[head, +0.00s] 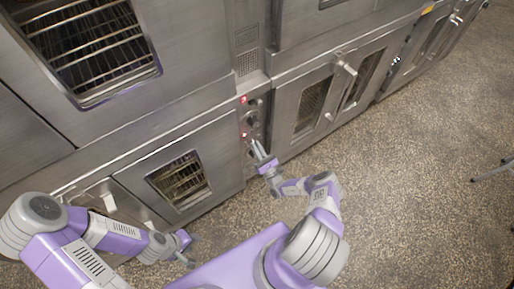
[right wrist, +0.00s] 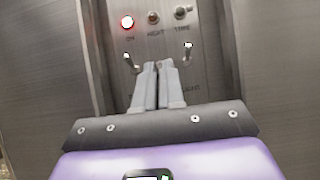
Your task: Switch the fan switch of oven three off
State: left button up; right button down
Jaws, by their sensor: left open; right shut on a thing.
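A narrow control panel (right wrist: 206,75) fills the middle of the right wrist view. It has a lit red lamp (right wrist: 127,22) marked ON and toggle switches below. One toggle (right wrist: 130,62) shows left of my right gripper (right wrist: 158,68) and one (right wrist: 187,50) shows right of it. The gripper's grey fingers are nearly together at the panel, over the middle place in the row. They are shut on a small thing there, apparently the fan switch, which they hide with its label. The head view shows this gripper (head: 258,150) at the lower panel. My left gripper (head: 193,251) is open and empty.
Steel ovens stand in a row. A windowed door (head: 180,181) is left of the lower panel, and a handled door (head: 330,92) is right of it. Another red lamp (head: 243,99) is lit above the gripper.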

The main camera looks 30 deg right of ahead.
dwell(0.4)
jog(key=c, duration=1.2)
grip_release()
jog(key=shift+c, duration=0.2)
jog(key=v, duration=0.7)
jog(key=shift+s+f, duration=0.15)
jog(key=shift+s, duration=0.1)
